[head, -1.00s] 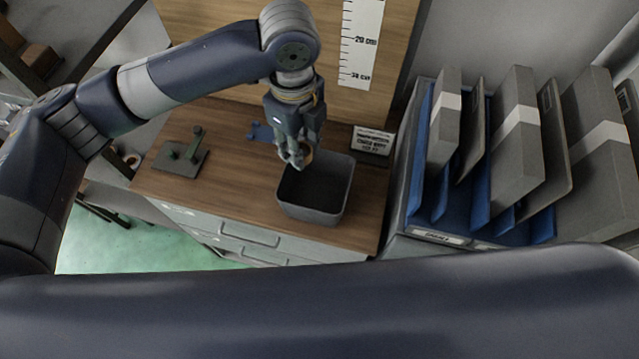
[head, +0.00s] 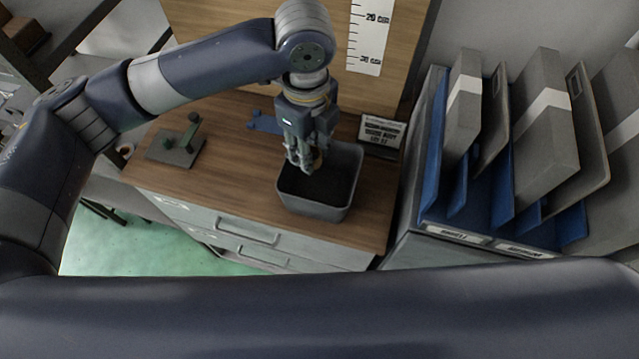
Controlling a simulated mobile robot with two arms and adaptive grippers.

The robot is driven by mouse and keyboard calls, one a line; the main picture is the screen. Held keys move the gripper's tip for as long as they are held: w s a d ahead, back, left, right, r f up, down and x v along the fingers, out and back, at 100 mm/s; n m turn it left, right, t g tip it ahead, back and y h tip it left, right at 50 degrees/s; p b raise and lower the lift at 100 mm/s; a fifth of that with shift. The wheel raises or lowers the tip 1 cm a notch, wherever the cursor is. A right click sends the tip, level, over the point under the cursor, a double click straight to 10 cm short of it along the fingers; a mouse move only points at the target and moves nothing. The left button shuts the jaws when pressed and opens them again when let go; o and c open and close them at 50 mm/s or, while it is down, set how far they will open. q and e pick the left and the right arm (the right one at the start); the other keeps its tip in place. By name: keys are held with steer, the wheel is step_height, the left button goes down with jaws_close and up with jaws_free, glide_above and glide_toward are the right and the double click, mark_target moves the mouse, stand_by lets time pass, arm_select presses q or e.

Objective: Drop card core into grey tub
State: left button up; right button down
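The grey tub (head: 312,207) stands on the wooden top of a drawer cabinet, open side up. My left gripper (head: 305,160) points down at the tub's back left rim, partly over its opening. A small tan-brown piece, which looks like the card core (head: 319,160), shows between its fingers, mostly hidden by them. The fingers look closed on it. The visible inside of the tub is dark, and I make out nothing in it. My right gripper is out of view.
A dark green fixture with a post (head: 178,145) stands left on the cabinet top. A blue flat piece (head: 264,123) lies behind the gripper. A label sign (head: 381,135) stands behind the tub. A blue rack (head: 477,200) with grey boxes stands to the right.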

arm_select(q)
steer(key=o, duration=0.8)
step_height(320, 180, up, 12)
stand_by(0.3)
steer(key=shift+r, duration=0.15)
step_height(320, 180, up, 9)
steer(key=p, duration=0.9)
steer(key=shift+f, duration=0.2)
stand_by(0.5)
